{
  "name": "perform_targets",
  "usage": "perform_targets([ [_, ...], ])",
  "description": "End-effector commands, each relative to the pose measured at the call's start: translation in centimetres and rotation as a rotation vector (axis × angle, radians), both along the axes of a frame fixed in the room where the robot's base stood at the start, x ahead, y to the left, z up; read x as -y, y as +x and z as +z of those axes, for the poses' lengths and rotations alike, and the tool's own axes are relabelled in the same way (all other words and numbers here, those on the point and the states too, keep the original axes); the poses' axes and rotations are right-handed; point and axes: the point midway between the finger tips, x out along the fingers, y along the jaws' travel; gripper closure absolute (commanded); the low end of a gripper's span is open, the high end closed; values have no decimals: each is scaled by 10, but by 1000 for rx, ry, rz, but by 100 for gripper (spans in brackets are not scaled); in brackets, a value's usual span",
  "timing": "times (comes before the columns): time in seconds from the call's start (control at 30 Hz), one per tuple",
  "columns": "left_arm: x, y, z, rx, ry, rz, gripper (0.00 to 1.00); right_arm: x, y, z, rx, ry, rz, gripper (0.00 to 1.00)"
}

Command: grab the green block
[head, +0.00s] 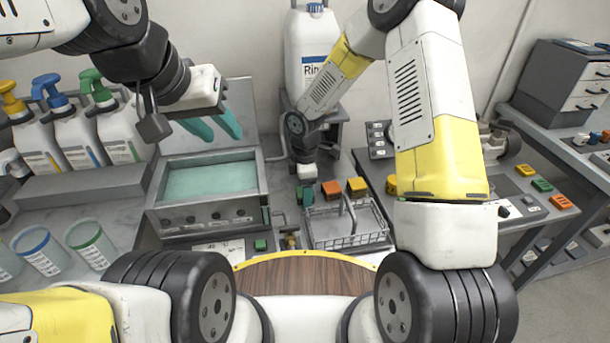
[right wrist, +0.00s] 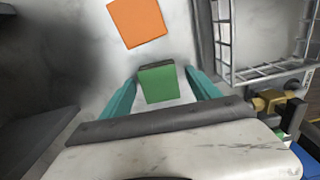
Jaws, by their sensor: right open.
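A green block (right wrist: 160,83) lies on the grey-white surface in the right wrist view. My right gripper (right wrist: 161,79) is open, with one teal finger on each side of the block. Whether the fingers touch it cannot be told. In the head view my right gripper (head: 305,192) is low beside the wire basket, small and partly hidden, and the block cannot be told clearly from its fingers. My left gripper (head: 216,126) is raised at the upper left, its teal fingers apart and empty, above the back of the bath.
An orange block (right wrist: 138,22) lies just beyond the green one. The wire basket (head: 345,240) and a brass fitting (right wrist: 270,100) are close by. A yellow block (head: 357,186) is behind the basket. A teal-filled bath (head: 208,215) stands left; a large white bottle (head: 313,45) stands behind.

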Motion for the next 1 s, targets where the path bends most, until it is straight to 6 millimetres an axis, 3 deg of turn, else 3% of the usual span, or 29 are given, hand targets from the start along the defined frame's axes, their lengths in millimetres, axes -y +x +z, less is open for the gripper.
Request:
perform_targets([
  [0.1,0,0,0,0,0,0,64,0,0,0,0,0,0,33],
  [0.43,0,0,0,0,0,0,64,0,0,1,1,0,-1,98],
  [0.77,0,0,0,0,0,0,64,0,1,7,4,1,-1,100],
  [1.0,0,0,0,0,0,0,64,1,2,52,6,2,-3,100],
])
